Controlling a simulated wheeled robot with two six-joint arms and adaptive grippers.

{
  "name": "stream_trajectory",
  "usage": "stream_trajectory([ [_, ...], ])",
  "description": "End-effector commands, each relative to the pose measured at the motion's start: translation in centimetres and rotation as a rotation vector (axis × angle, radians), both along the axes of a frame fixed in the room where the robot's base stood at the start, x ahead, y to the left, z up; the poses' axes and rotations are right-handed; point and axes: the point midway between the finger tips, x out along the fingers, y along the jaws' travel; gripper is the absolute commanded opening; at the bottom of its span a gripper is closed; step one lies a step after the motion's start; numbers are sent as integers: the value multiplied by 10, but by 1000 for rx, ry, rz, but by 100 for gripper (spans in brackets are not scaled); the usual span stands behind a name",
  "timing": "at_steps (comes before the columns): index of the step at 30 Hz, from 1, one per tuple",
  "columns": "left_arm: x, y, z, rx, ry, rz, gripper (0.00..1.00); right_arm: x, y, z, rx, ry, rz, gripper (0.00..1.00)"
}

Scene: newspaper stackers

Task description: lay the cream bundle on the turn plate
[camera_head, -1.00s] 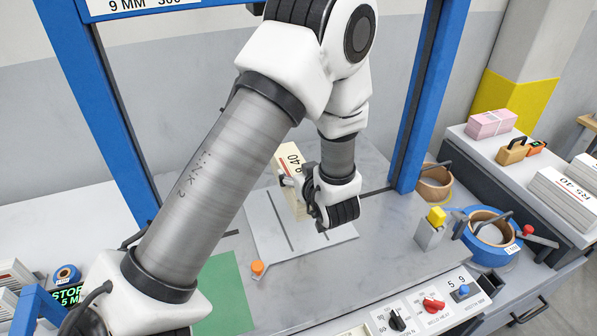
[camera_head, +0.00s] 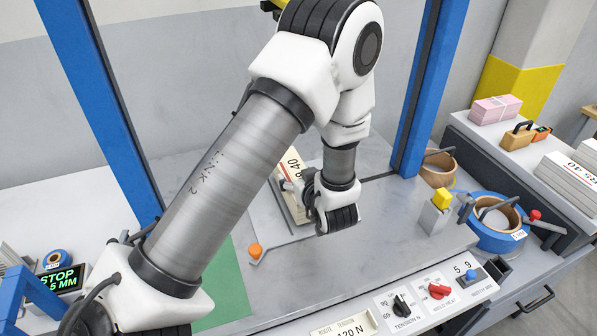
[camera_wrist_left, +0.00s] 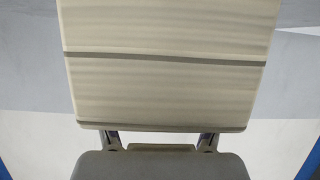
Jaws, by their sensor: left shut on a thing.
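The cream bundle (camera_head: 290,206) has a label with red and dark print on top. My left gripper (camera_head: 297,189) is shut on it from the right side in the head view. The bundle is over the light grey turn plate (camera_head: 262,212), low and close to its surface; whether it touches is hidden. The bundle's layered cream side fills the upper middle of the left wrist view (camera_wrist_left: 165,85), with a dark band across it. My arm covers part of the plate and bundle. My right gripper is out of view.
An orange knob (camera_head: 255,251) and a green mat (camera_head: 228,290) are in front of the plate. A yellow-topped post (camera_head: 436,211) and a blue tape reel (camera_head: 492,226) stand right. Blue uprights (camera_head: 419,90) frame the work area. A side shelf holds a pink bundle (camera_head: 495,109).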

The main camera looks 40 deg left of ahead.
Motion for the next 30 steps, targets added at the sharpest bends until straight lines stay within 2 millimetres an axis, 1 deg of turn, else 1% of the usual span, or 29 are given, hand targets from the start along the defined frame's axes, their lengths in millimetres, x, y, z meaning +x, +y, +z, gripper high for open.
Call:
stream_trajectory([
  [2,1,0,-3,3,-4,0,1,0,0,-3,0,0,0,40],
  [14,1,0,-3,2,-4,-1,1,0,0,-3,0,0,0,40],
  [30,1,0,-12,2,-4,-1,1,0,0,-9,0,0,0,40],
])
